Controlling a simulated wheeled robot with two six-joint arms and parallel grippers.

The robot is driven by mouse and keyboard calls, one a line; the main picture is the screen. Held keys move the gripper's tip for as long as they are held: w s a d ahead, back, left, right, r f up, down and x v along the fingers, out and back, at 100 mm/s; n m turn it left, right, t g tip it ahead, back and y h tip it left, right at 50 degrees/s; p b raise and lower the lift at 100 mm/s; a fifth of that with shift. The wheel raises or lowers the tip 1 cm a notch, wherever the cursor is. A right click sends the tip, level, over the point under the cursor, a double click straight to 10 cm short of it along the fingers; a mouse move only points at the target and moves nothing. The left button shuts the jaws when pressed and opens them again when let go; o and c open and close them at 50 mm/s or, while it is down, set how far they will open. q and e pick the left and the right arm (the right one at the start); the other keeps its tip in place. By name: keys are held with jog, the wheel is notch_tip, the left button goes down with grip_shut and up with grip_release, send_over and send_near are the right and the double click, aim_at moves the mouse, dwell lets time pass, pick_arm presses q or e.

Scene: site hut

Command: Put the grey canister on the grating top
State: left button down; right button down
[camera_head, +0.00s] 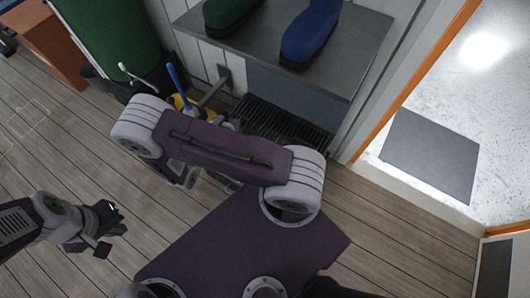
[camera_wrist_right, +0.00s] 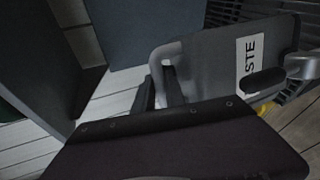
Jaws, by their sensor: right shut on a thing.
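The grey canister (camera_wrist_right: 208,65) fills the middle of the right wrist view. It has a white label ending in "STE", a grey handle at its left and a dark cap at its right. My right gripper (camera_wrist_right: 160,95) is shut on the canister, by the handle. In the head view my own right arm hides the canister and this gripper. The dark ribbed grating top (camera_head: 290,128) lies low below a bench, just beyond my right arm; its bars also show behind the canister in the right wrist view (camera_wrist_right: 227,12). My left gripper (camera_head: 108,228) is open and empty over the floor.
A grey bench (camera_head: 345,55) carries a green boot (camera_head: 229,12) and a blue boot (camera_head: 308,35) above the grating. A green bin (camera_head: 110,35) and yellow and blue items (camera_head: 180,104) stand at the left. A doorway with a grey mat (camera_head: 430,152) is at right.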

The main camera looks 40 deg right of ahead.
jog(key=w+d+f+m+g+h+b, duration=0.15)
jog(key=w+d+f+b, duration=0.25)
jog(key=d+f+b, duration=0.45)
jog(key=w+d+f+m+g+h+b, duration=0.1)
jog(key=w+d+f+m+g+b, duration=0.3)
jog(key=d+b, duration=0.75)
jog(key=s+a+f+b, duration=0.5)
jog(key=s+a+f, duration=0.2)
jog(key=f, duration=0.5)
jog(key=shift+s+a+n+t, duration=0.15)
jog(key=shift+s+n+t, duration=0.2)
jog(key=shift+s, duration=0.45)
jog(key=c, duration=1.4)
grip_release()
jog(key=shift+f, duration=0.15)
